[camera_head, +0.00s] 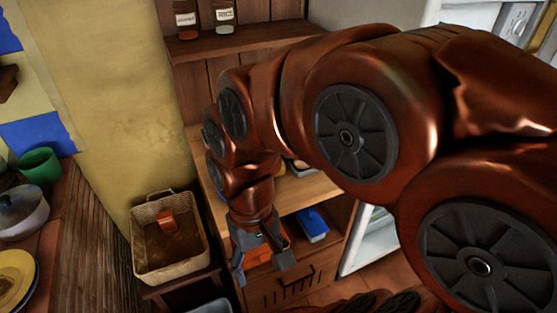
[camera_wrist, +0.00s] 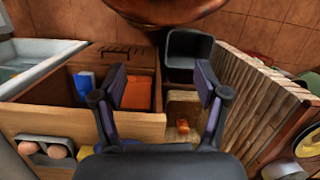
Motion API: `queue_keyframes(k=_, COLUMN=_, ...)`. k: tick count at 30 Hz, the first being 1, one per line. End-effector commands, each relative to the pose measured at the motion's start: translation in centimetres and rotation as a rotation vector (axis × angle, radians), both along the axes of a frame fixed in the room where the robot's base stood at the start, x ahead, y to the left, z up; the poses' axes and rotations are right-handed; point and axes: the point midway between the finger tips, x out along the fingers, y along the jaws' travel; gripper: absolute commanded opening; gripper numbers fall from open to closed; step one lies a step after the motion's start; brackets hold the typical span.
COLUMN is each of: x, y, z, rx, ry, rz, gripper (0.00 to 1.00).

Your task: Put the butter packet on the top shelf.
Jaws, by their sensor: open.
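My gripper (camera_head: 262,268) is open, its fingers pointing down in front of the wooden cupboard; both fingers also show apart in the wrist view (camera_wrist: 161,88), with nothing held between them. No packet is clearly marked as butter. A blue box (camera_head: 312,222) and an orange item (camera_head: 257,253) lie in the cupboard's lower part; in the wrist view the blue box (camera_wrist: 86,86) is left of the orange item (camera_wrist: 138,94). A small orange-red packet (camera_head: 167,221) lies in a wicker basket. The top visible shelf (camera_head: 245,40) holds two jars. My arm hides part of the middle shelf.
The wicker basket (camera_head: 140,266) stands left of my gripper. A counter (camera_head: 85,230) with a pot (camera_head: 22,215), a green cup (camera_head: 40,167) and a yellow plate (camera_head: 15,275) is at the far left. An egg holder (camera_wrist: 36,141) shows at lower left in the wrist view.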

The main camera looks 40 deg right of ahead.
Motion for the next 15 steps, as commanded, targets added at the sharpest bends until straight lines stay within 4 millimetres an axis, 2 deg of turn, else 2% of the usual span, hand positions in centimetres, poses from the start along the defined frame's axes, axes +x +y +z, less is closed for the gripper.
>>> queue_keyframes(k=1, x=1.2, y=0.1, z=0.3, rx=0.015, ry=0.014, rz=-0.042, gripper=0.82)
queue_keyframes(k=6, x=5.2, y=0.1, z=1.4, rx=0.070, ry=0.043, rz=-0.199, gripper=1.00)
queue_keyframes(k=15, x=12.4, y=-1.6, z=2.6, rx=0.170, ry=0.105, rz=-0.483, gripper=1.00)
